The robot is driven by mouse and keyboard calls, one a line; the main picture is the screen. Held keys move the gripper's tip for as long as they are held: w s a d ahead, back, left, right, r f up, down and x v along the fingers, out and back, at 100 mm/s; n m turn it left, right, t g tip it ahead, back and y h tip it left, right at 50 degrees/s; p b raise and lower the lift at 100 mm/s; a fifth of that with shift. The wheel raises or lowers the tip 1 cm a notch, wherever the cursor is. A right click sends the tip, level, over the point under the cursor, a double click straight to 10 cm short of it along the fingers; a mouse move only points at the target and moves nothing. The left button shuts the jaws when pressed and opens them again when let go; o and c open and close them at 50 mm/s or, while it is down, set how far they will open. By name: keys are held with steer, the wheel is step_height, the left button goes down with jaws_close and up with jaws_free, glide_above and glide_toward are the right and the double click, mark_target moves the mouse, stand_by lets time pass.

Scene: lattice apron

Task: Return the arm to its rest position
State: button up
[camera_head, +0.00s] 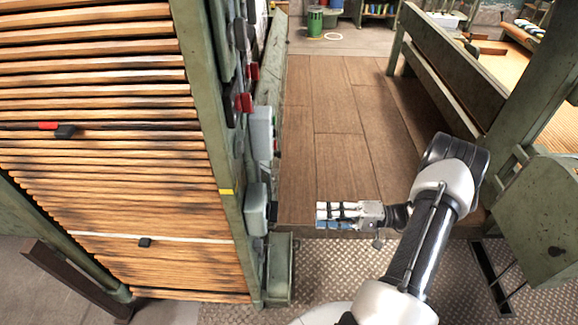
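My arm reaches up from the bottom of the head view, bends at a dark joint on the right, and its wrist points left. My gripper (325,214) is at the end of it, over the near end of the brown plank floor. It lies to the right of the green machine frame, with a small gap between them. The fingers look small and lie close together, and I cannot tell whether they are open or shut. I see no object clearly held in them.
A green frame with wooden slats (110,90) fills the left. Red levers (244,102) and grey boxes (256,208) stick out from its side. A green machine (545,215) stands at right. Between them lie a plank floor (335,120) and metal tread plate (350,270). A green bin (315,22) stands far back.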

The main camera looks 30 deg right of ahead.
steer(key=a+r+n+g+h, duration=0.45)
steer(key=a+r+g, duration=0.65)
steer(key=a+r, duration=0.4)
steer(key=s+a+r+n+t+h, duration=0.2)
steer(key=s+a+r+t+h, duration=0.3)
steer(key=s+r+h, duration=0.5)
steer(key=shift+s+a+r+t, duration=0.2)
steer(key=shift+s+a+t, duration=0.1)
steer(key=shift+s+a, duration=0.75)
steer(key=shift+w+a+h, duration=0.1)
steer(key=shift+w+h, duration=0.05)
steer(key=shift+h, duration=0.1)
